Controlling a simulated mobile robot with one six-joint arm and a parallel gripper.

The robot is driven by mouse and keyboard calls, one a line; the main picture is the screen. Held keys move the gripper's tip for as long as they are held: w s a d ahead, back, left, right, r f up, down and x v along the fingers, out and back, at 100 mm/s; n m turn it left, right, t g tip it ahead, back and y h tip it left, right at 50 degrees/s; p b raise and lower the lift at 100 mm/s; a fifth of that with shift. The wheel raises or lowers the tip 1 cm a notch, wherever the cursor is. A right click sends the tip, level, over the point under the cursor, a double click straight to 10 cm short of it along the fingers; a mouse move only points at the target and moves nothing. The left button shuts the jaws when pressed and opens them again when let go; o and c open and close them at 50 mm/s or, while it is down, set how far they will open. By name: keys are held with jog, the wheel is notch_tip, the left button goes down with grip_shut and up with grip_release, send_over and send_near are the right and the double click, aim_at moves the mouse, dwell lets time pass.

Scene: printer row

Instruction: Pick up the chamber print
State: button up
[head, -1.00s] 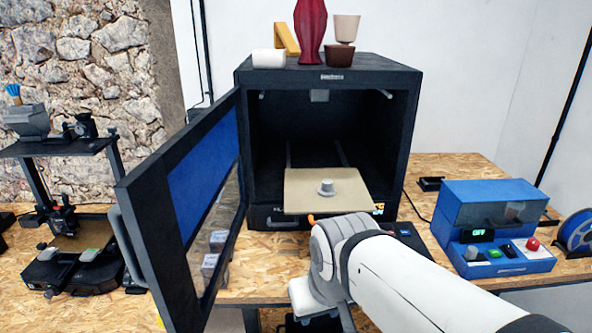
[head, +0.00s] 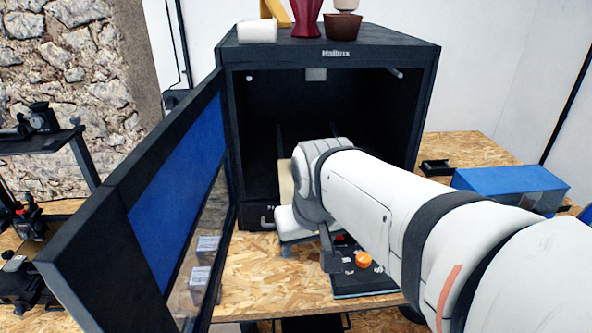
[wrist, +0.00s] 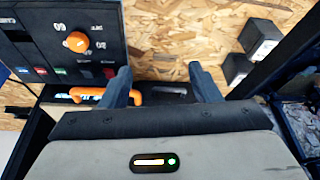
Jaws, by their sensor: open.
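The chamber print is hidden in both current views; my arm covers the middle of the chamber in the head view. A strip of the tan build plate (head: 286,181) shows left of my wrist, inside the open black printer (head: 330,57). My gripper (wrist: 160,72) is open and empty in the wrist view, its two dark fingers apart above the wood-chip tabletop. The print is not between them.
The printer's open door (head: 125,200) stands out on the left. A control panel with an orange knob (head: 362,260) lies in front of the printer. An orange handle (wrist: 93,95) is near the left finger. Dark boxes (wrist: 262,38) stand at the right. A blue machine (head: 510,185) is farther right.

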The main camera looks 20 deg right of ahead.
jog(key=shift+o, duration=1.2)
jog(key=w+d+r+m, duration=0.2)
jog(key=w+d, duration=0.2)
jog(key=w+d+r+m+h+b, duration=0.1)
jog(key=w+d+r, duration=0.2)
jog(key=w, duration=0.2)
jog(key=w+d+r+m+h, duration=0.1)
jog(key=w+d+r+m, duration=0.1)
jog(key=w+d, duration=0.2)
jog(key=shift+w+d+r+m, duration=0.3)
jog(key=shift+w+r, duration=0.05)
jog(key=shift+w, duration=0.05)
jog(key=x, duration=0.2)
jog(key=p+x, duration=0.1)
jog(key=x, duration=0.4)
jog(key=shift+w+a+f, duration=0.1)
jog(key=shift+w+a, duration=0.2)
jog(key=shift+c, duration=0.6)
jog(key=c, duration=0.9)
jog(key=shift+c, duration=0.2)
